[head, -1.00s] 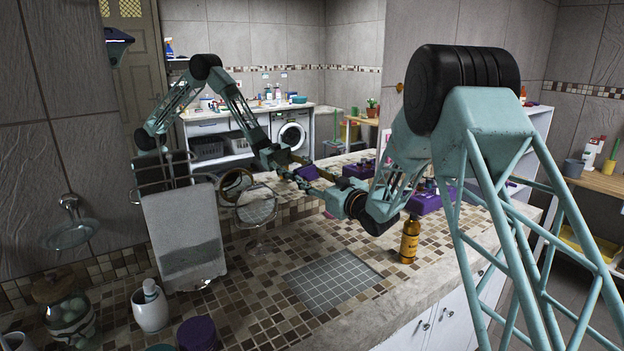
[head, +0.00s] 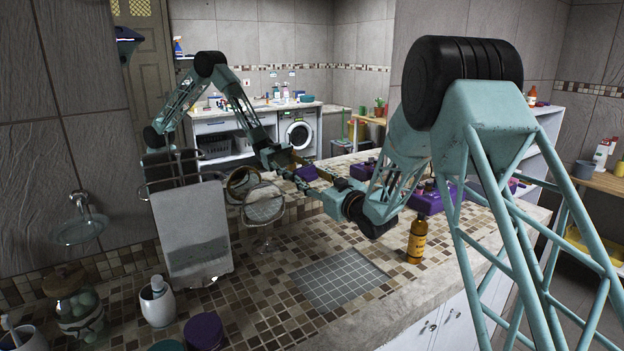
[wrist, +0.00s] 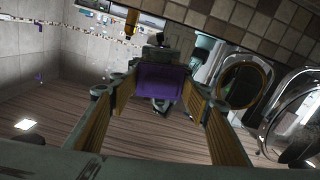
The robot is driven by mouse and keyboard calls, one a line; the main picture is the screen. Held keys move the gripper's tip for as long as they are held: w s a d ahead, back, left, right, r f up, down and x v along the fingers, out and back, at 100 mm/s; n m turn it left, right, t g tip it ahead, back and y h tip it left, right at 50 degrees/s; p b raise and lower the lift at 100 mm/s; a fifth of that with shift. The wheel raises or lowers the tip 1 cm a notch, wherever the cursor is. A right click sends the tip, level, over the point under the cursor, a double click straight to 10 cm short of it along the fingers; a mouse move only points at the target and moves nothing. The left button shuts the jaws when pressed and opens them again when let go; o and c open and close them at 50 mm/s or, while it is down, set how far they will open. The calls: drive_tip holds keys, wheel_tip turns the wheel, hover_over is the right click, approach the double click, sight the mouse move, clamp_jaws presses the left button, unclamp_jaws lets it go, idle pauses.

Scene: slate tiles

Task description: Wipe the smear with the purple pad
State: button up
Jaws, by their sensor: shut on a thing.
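The purple pad (head: 306,174) is held out at the end of my gripper (head: 318,183), above the back of the tiled counter (head: 250,300). In the wrist view the purple pad (wrist: 162,83) sits between the two fingertips of my gripper (wrist: 161,88), which are shut on it. A large mirror behind the counter appears to show my arm's reflection, meeting close to the pad. Whether the pad touches the glass I cannot tell. I cannot make out a smear in either view.
A round stand mirror (head: 264,204) and a grey towel (head: 192,235) on a rack stand left of my gripper. An amber bottle (head: 417,240) stands near the front edge. A grey tiled patch (head: 340,279) is clear. A white cup (head: 157,302) and purple jar (head: 203,332) are front left.

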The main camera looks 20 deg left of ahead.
sight(329, 169)
drive_tip(key=shift+s, duration=0.1)
idle(0.5)
drive_tip(key=shift+w+d+r, duration=0.1)
drive_tip(key=shift+w+d, duration=0.4)
drive_tip(key=shift+w, duration=0.3)
drive_tip(key=shift+w+d, duration=0.45)
drive_tip(key=shift+w, duration=0.3)
drive_tip(key=shift+w+d, duration=1.15)
drive_tip(key=shift+w, duration=0.25)
drive_tip(key=shift+w+d, duration=0.5)
drive_tip(key=shift+w, duration=0.25)
drive_tip(key=shift+w+d, duration=0.45)
drive_tip(key=shift+w, duration=0.3)
drive_tip(key=shift+s, duration=0.2)
